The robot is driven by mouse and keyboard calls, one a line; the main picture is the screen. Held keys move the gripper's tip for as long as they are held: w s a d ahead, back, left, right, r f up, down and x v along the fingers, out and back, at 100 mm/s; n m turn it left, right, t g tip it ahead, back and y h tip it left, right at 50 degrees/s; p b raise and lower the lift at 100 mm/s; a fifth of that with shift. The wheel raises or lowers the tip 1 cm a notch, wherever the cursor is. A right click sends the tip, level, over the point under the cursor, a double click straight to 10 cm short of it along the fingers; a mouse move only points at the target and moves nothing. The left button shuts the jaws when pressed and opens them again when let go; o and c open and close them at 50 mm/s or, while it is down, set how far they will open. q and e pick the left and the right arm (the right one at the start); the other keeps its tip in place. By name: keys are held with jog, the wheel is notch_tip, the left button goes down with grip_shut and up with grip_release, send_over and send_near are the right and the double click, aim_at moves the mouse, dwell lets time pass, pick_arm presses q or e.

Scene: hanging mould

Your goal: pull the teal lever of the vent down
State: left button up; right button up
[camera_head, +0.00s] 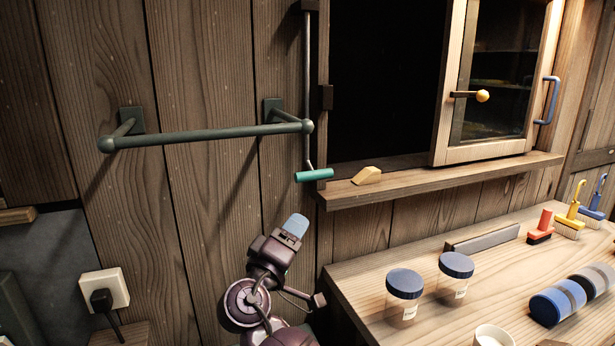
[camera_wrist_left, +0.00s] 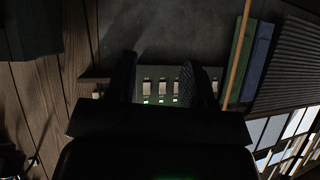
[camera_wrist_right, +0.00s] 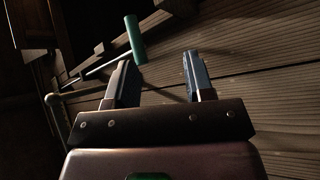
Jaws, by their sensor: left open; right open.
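The teal lever (camera_head: 314,175) is a short horizontal handle at the lower end of a thin vertical rod (camera_head: 307,90) beside the dark window opening. My right gripper (camera_head: 296,225) is below the lever and a little to its left in the head view, apart from it. In the right wrist view the teal lever (camera_wrist_right: 135,40) shows beyond the fingers, nearer the left one. The right gripper (camera_wrist_right: 158,80) is open and empty. My left gripper (camera_wrist_left: 160,80) shows only in the left wrist view, dark, open, with nothing seen between its fingers.
A dark green rail (camera_head: 210,136) is fixed to the wall left of the rod. A window sill (camera_head: 440,180) with a wooden wedge (camera_head: 367,175) lies right of the lever. A bench (camera_head: 380,262) at right carries jars (camera_head: 404,295) and brushes. The wall below the lever is clear.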

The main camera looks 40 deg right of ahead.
jog(key=h, duration=0.2)
send_near(304, 181)
jog(key=p+x, duration=0.2)
jog(key=x, duration=0.9)
jog(key=shift+w+d, duration=0.15)
jog(key=shift+d, duration=0.2)
grip_shut()
